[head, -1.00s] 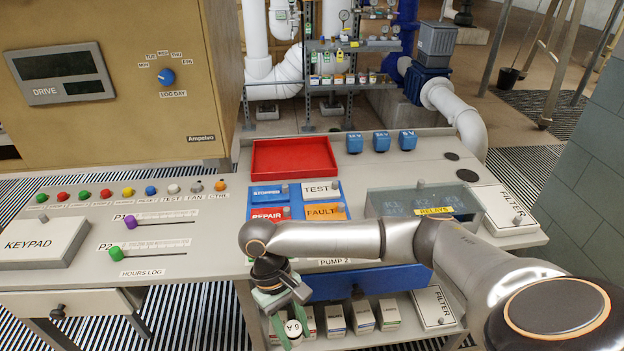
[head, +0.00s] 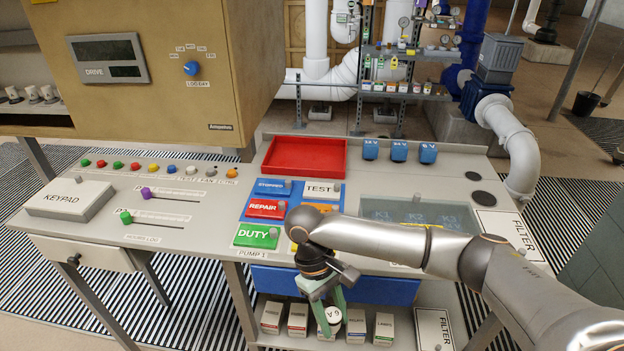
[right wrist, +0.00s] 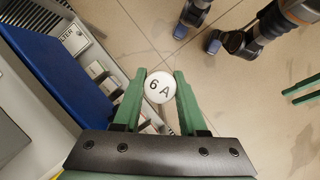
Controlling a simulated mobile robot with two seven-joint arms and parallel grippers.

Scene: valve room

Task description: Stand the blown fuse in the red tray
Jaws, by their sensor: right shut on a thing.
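The red tray (head: 303,157) lies empty on the console top, toward its back edge. My right gripper (head: 334,321) is low in front of the console, below the top and the blue drawer. It is shut on a fuse with a round white cap marked "6 A" (head: 334,315). In the right wrist view the cap (right wrist: 160,87) sits between the two green fingertips (right wrist: 161,80), and its body is hidden below. Two green fingers at the right edge there look like my left gripper (right wrist: 296,90), parted and empty.
The blue drawer (head: 385,287) hangs under the console top, above a shelf with several small boxes (head: 297,320). Pump label tiles (head: 266,208) lie in front of the tray. Blue blocks (head: 399,151) stand right of it. A clear relay cover (head: 400,211) is further right.

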